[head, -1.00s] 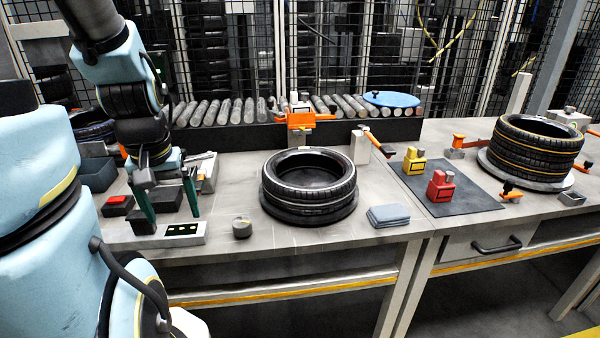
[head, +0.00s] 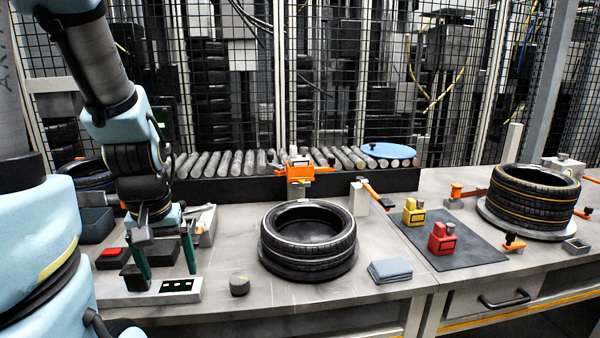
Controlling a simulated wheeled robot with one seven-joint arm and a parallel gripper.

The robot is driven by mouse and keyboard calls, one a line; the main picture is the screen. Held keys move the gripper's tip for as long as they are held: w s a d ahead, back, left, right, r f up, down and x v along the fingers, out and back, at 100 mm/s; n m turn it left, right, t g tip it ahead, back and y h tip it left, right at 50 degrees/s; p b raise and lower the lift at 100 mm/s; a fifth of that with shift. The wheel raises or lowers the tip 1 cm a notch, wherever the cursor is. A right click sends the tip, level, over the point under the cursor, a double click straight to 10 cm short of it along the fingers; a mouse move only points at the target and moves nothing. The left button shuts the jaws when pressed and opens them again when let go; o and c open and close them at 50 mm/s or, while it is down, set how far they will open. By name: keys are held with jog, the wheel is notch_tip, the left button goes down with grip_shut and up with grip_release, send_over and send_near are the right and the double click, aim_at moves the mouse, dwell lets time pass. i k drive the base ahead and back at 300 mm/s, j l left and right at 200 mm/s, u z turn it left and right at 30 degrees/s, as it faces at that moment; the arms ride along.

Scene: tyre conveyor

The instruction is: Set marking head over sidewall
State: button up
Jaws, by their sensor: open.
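A black tyre (head: 308,240) lies flat on the workbench, in the middle of the head view, with its upper sidewall facing up. Behind it, at the front of the roller conveyor, is an orange fixture (head: 299,171) with a pale upper part; it looks like the marking head, but I cannot be sure. It stands behind the tyre's rim, not over the sidewall. My gripper (head: 167,274) points down at the left of the bench, well left of the tyre. Its two green fingers are apart, with nothing seen held between them, near dark blocks and a pale tray (head: 183,286).
Yellow (head: 413,212) and red (head: 441,238) blocks sit on a dark mat (head: 470,252). A yellow-striped tyre stack (head: 533,200) stands at right.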

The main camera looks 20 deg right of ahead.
aim_at(301, 174)
jog(key=l+u, duration=0.15)
jog(key=u, duration=0.25)
jog(key=l+u, duration=0.1)
jog(key=u, duration=0.3)
jog(key=k+l+u, duration=0.25)
jog(key=l, duration=0.2)
jog(key=k+l+u, duration=0.25)
jog(key=l, duration=0.15)
jog(key=k+l+u, duration=0.3)
jog(key=i+l, duration=0.05)
jog(key=l, duration=0.05)
